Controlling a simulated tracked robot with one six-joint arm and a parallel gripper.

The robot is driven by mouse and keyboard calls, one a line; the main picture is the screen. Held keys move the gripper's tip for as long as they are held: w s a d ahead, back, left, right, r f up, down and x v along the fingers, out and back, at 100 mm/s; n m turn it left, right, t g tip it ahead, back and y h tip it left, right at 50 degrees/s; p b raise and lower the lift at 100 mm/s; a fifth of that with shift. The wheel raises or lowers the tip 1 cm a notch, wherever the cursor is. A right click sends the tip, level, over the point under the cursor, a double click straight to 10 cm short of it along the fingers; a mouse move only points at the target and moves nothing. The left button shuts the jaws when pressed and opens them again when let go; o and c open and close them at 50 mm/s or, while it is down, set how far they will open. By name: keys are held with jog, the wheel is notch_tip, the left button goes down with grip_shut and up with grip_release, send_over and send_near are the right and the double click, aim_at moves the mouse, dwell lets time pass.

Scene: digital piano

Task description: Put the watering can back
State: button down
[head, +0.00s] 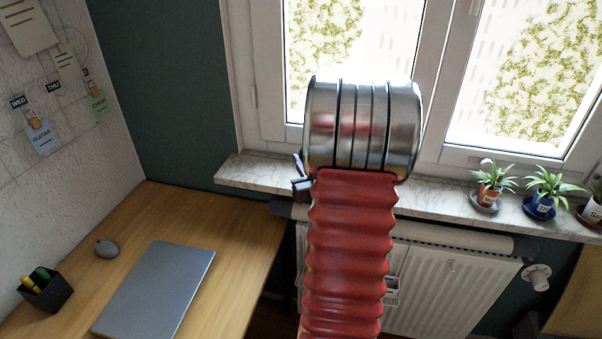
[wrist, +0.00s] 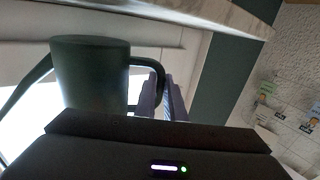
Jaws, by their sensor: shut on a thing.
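A dark green watering can (wrist: 88,75) fills the left middle of the wrist view. Its loop handle (wrist: 158,70) is on the right side and its thin spout (wrist: 25,82) slants out on the left. My gripper (wrist: 163,98) is shut on the handle. In the head view my arm covers the can, and only a small dark part of my gripper (head: 300,182) shows left of the arm, by the windowsill (head: 255,173). I cannot tell whether the can touches the sill.
Several small potted plants stand on the sill at right, including an orange-labelled pot (head: 488,198) and a blue pot (head: 540,207). A radiator (head: 450,290) is below. A desk (head: 240,235) at left holds a laptop (head: 155,290), a mouse (head: 107,248) and a pen cup (head: 47,293).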

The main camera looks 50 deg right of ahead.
jog(key=shift+f, duration=1.75)
jog(key=shift+f, duration=0.1)
jog(key=c, duration=1.8)
grip_release()
jog(key=shift+c, duration=0.2)
jog(key=shift+a, duration=0.1)
